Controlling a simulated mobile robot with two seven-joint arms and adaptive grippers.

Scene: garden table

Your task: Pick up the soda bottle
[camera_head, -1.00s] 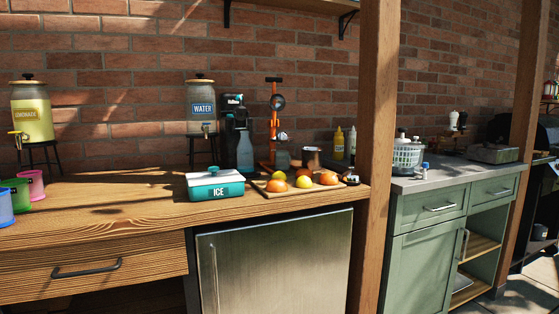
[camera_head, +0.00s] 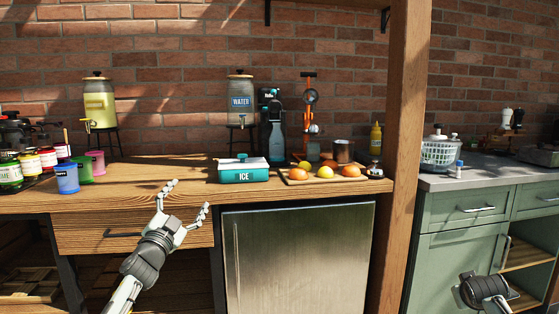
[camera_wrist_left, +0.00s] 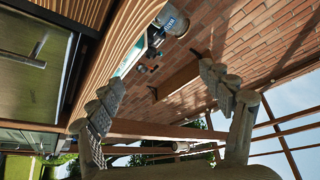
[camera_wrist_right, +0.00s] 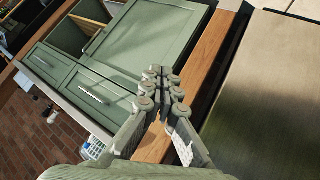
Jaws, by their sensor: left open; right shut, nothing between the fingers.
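The soda bottle (camera_head: 277,138), bluish and upright, stands on the wooden counter in the head view, in front of or in a dark soda machine (camera_head: 266,98). I cannot tell whether the two touch. My left gripper (camera_head: 188,196) is open and empty at the counter's front edge, left of the bottle and nearer to me. In the left wrist view its fingers (camera_wrist_left: 160,88) are spread, with no bottle between them. Part of my right arm shows at the lower right of the head view. In the right wrist view my right gripper (camera_wrist_right: 163,88) is shut and empty.
An ice box (camera_head: 243,174) stands in front of the bottle. A board with fruit (camera_head: 298,181) and an orange press (camera_head: 310,105) are to its right. A water dispenser (camera_head: 240,103) is to its left. A wooden post (camera_head: 407,120) rises at the counter's right end.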

